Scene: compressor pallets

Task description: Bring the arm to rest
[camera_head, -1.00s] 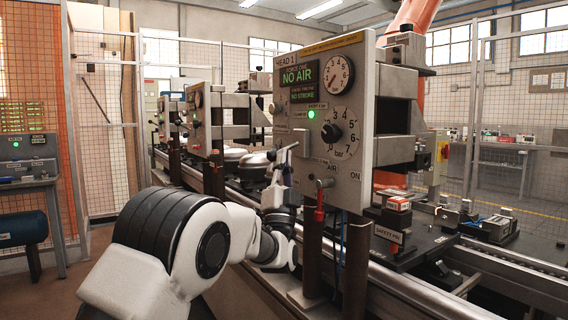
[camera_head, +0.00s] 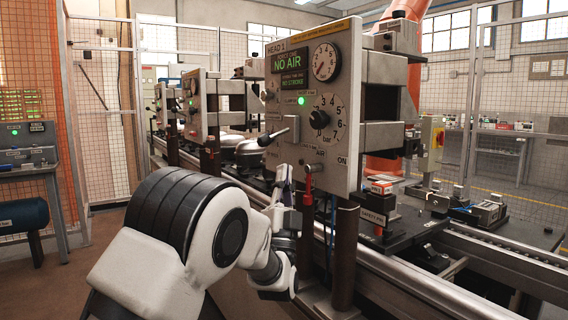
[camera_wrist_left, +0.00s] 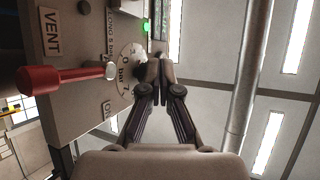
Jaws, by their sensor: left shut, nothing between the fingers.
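My left arm comes in from the lower left of the head view. Its gripper (camera_head: 284,178) points up in front of the lower left part of the HEAD 1 control panel (camera_head: 338,150). The fingers are shut with nothing between them; in the wrist view the fingertips (camera_wrist_left: 160,70) meet. A red-handled valve lever (camera_head: 308,185) hangs just right of the gripper in the head view. The red handle (camera_wrist_left: 60,77) also shows at the left of the wrist view, apart from the fingers. My right gripper is in neither view.
The panel shows NO AIR, a lit green lamp (camera_head: 302,101), a black dial knob (camera_head: 319,119) and a gauge (camera_head: 326,62). The conveyor rail (camera_head: 440,288) runs below. Floor at the left is open.

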